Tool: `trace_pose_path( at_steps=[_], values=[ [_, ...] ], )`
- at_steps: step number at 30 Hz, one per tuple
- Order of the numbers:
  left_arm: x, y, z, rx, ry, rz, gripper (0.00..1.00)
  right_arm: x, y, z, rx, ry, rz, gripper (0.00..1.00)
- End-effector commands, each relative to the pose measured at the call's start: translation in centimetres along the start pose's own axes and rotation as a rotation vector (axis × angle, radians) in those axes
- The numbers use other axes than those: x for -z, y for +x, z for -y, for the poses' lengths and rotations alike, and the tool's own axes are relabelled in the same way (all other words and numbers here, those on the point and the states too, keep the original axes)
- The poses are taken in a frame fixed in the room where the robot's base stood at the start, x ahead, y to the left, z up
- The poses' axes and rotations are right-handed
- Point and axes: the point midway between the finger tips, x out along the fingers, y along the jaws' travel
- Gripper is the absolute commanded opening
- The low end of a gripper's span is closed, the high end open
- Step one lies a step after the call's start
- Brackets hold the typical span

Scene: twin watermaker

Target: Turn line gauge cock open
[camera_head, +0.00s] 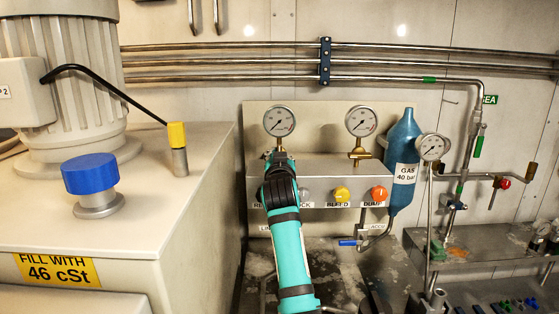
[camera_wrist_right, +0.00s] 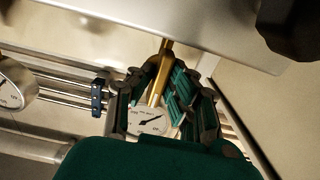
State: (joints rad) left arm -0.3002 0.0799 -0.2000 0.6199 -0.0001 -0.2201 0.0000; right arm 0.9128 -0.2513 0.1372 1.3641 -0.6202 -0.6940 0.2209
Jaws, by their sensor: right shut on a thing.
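The left gauge (camera_head: 279,121), with a white dial, stands above the steel panel box (camera_head: 320,170) in the head view. My right gripper (camera_head: 280,158) is right below this gauge, in front of its brass stem. The right wrist view shows the panel upside down, with the gauge dial (camera_wrist_right: 150,121) behind the fingers and the brass stem (camera_wrist_right: 160,70) running to the box. My right gripper (camera_wrist_right: 160,92) is shut on the brass gauge cock on that stem. The fingers hide most of the cock, so its handle angle cannot be told. My left gripper is out of view.
A second gauge (camera_head: 361,121) on a brass fitting stands to the right. Yellow (camera_head: 342,194) and orange (camera_head: 378,193) knobs sit on the box front. A blue gas bottle (camera_head: 402,150) stands at its right end. A large cabinet (camera_head: 190,200) fills the left.

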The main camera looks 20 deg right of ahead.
Motion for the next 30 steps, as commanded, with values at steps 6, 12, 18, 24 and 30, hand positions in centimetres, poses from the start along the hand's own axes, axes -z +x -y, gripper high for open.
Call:
trace_pose_path(
  at_steps=[6, 12, 18, 24, 30],
  values=[
    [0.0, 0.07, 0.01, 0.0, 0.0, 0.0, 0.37, -0.3, 0.02, 0.04, 0.0, 0.017, 0.007, 0.0],
    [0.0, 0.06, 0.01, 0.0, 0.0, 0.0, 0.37, -0.3, 0.02, 0.05, 0.001, 0.017, 0.007, 0.0],
    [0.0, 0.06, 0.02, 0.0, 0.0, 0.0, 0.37, -0.26, 0.02, 0.05, 0.001, 0.016, 0.006, 0.3],
    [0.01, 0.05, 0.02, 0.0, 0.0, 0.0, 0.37, -0.12, 0.01, 0.02, 0.0, 0.015, 0.003, 0.37],
    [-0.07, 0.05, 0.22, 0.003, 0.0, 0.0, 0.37, -0.05, 0.01, 0.0, 0.0, 0.014, 0.001, 0.37]
  ],
)
